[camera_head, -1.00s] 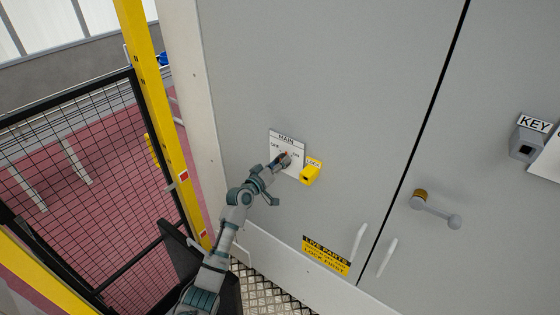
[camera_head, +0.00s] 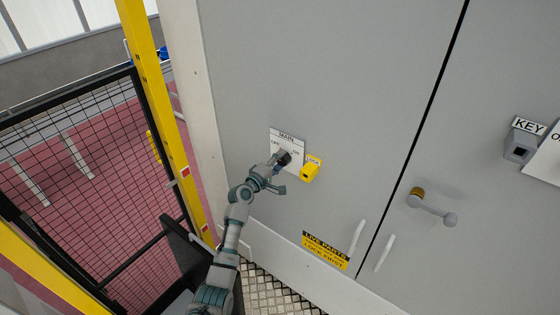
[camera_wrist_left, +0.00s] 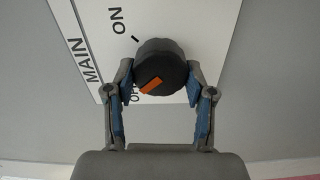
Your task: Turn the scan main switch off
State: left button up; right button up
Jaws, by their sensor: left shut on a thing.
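The main switch is a round black knob (camera_wrist_left: 162,68) with an orange pointer bar, on a white MAIN plate (camera_wrist_left: 186,22). In the wrist view the pointer slants to the lower left, toward the partly hidden OFF label; the ON label (camera_wrist_left: 118,20) is at upper left. In the head view the knob (camera_head: 284,157) sits low on the plate (camera_head: 287,137). My left gripper (camera_wrist_left: 162,78) has one blue-padded finger on each side of the knob and is shut on it. My left gripper (camera_head: 279,168) also shows in the head view. My right gripper is not in view.
A yellow lock block (camera_head: 310,173) is just right of the plate. A crank handle (camera_head: 433,207), door handles (camera_head: 357,240) and a KEY box (camera_head: 521,146) are farther right on the grey cabinet (camera_head: 320,70). A black mesh fence (camera_head: 85,170) stands at left.

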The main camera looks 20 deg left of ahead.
pick_arm(q)
jog(key=shift+f+n, duration=0.2)
jog(key=shift+n, duration=0.3)
jog(key=o, duration=1.1)
jog(key=shift+o, duration=0.3)
jog(key=shift+a, duration=0.1)
jog(key=v, duration=1.2)
jog(key=shift+w, duration=0.15)
